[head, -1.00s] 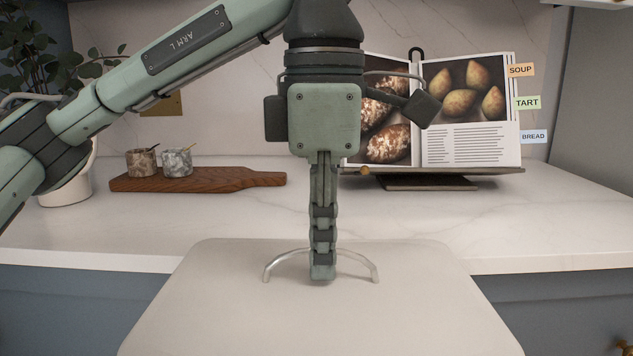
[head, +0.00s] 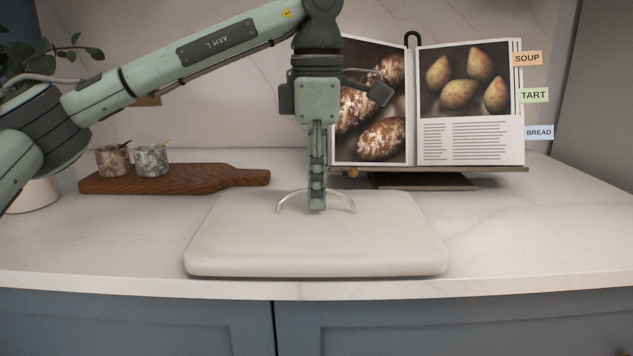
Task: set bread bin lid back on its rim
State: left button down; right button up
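The bread bin lid (head: 250,240) is a pale, flat, rounded slab with a thin arched metal handle (head: 346,203) on top. It appears level, over the counter near its front edge. I cannot tell whether it touches the counter or hangs just above it. My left gripper (head: 317,205) points straight down at the middle of the handle, its fingers seen edge-on and lined up one behind the other. It is shut on the handle, and the lid travels with it. The bread bin and its rim do not show. My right gripper is not in view.
A cookbook (head: 468,140) with coloured tabs stands open on a dark stand (head: 425,181) behind the lid. A wooden board (head: 215,179) with two small stone pots (head: 151,160) lies at back left, near a potted plant (head: 32,195). The counter (head: 540,235) is clear at right.

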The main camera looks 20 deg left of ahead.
pick_arm(q)
jog(key=w, duration=0.2)
jog(key=w+a+p, duration=0.1)
jog(key=w, duration=0.1)
jog(key=shift+w+a+r, duration=0.1)
jog(key=shift+w, duration=0.1)
jog(key=shift+s+f, duration=0.15)
jog(key=shift+f, duration=0.6)
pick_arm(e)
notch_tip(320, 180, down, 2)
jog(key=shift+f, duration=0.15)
pick_arm(q)
jog(key=shift+f, duration=0.15)
jog(key=c, duration=2.3)
grip_release()
jog(key=shift+f, duration=0.1)
jog(key=o, duration=0.6)
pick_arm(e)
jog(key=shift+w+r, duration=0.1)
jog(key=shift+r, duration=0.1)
